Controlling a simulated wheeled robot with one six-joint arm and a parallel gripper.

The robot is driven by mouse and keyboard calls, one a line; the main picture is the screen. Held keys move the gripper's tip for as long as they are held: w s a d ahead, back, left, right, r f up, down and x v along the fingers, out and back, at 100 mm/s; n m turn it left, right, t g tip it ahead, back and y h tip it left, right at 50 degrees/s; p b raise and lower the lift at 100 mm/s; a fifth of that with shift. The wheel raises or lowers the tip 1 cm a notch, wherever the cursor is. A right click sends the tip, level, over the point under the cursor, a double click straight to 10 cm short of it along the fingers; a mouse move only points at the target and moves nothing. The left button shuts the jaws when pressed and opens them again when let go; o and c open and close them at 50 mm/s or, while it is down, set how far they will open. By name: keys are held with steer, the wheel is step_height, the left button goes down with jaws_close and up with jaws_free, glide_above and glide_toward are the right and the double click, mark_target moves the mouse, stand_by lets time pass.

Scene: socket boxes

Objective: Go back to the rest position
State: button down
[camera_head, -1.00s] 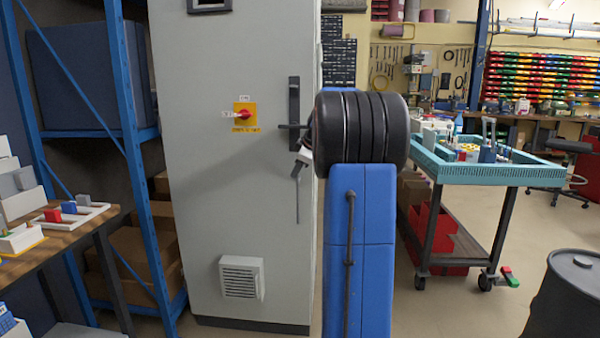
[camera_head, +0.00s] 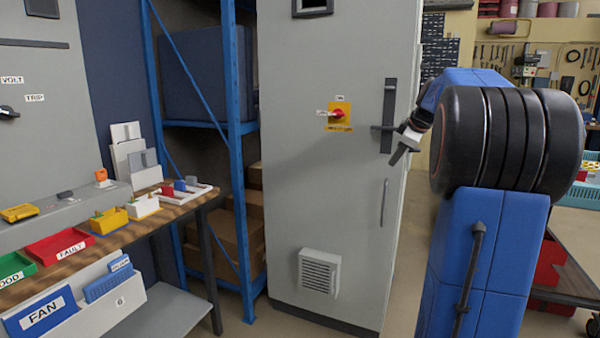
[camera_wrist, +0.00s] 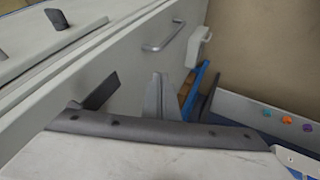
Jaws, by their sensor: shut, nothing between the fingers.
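My gripper (camera_head: 398,156) is at the right edge of the tall grey cabinet (camera_head: 290,190) in the head view. It looks just right of and below the black door handle (camera_head: 389,115); I cannot tell whether they touch. My gripper's fingers (camera_wrist: 158,97) are together and empty in the wrist view. My blue and black arm fills the right of the head view. The cabinet door looks shut. Its red switch on a yellow plate (camera_head: 339,116) is left of the handle.
A wooden bench (camera_head: 90,250) with red and green trays and small parts stands at the left. A blue-framed shelf (camera_head: 231,150) is between bench and cabinet. A teal-topped cart (camera_head: 578,195) is partly hidden behind my arm at the right.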

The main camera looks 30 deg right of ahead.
steer(key=s+a+f+m, duration=0.15)
steer(key=s+a, duration=0.25)
steer(key=a, duration=0.5)
steer(key=s+a+f+m+g+y, duration=0.1)
steer(key=s+a+f, duration=0.2)
steer(key=a, duration=0.6)
steer(key=s+a+f+m, duration=0.15)
steer(key=s+a, duration=0.25)
steer(key=a, duration=0.5)
steer(key=s+a+f+m, duration=0.1)
steer(key=s+a+f, duration=0.6)
steer(key=s+f, duration=0.2)
steer(key=s+a+f+m+g, duration=0.1)
steer(key=s+a+f+m, duration=0.1)
steer(key=s+a+f, duration=0.5)
steer(key=s+f, duration=0.1)
steer(key=s, duration=0.4)
steer(key=shift+a+f, duration=0.15)
steer(key=shift+f, duration=0.2)
